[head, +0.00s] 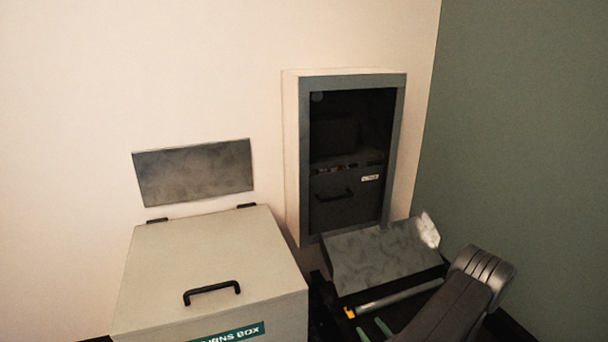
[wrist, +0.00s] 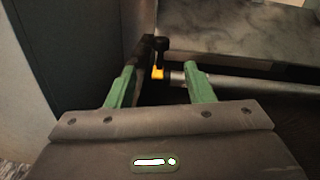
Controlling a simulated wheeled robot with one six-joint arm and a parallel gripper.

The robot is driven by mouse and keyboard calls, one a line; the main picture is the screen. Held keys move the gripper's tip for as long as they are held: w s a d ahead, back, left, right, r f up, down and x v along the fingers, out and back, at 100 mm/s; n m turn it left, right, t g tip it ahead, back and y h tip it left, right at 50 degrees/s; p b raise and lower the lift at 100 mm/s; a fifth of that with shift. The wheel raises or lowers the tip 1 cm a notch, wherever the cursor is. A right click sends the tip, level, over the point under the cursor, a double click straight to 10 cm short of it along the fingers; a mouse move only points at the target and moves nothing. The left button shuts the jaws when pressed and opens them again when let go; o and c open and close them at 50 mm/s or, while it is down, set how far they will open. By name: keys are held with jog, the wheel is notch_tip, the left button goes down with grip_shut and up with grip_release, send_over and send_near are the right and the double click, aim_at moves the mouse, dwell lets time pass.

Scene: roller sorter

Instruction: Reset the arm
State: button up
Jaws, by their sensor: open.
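My gripper shows in the wrist view (wrist: 160,80) with two green fingers spread apart and nothing between them. In the head view only the green fingers of my gripper (head: 373,329) show at the bottom edge, beside my dark arm. Past the fingers is the roller sorter, with a grey metal roller (head: 400,298) and a yellow piece (head: 349,312) at its left end. The roller (wrist: 240,84) and the yellow piece (wrist: 157,73) also show in the wrist view, the yellow piece beyond the gap between the fingers. I cannot tell whether the fingers touch anything.
A beige returns box (head: 215,265) with a shut lid and black handle stands at the left. A grey sloped plate (head: 380,258) lies above the roller, below a dark framed wall opening (head: 346,155). A green wall (head: 530,130) is at the right.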

jog(key=shift+v, duration=1.3)
jog(key=shift+a, duration=0.1)
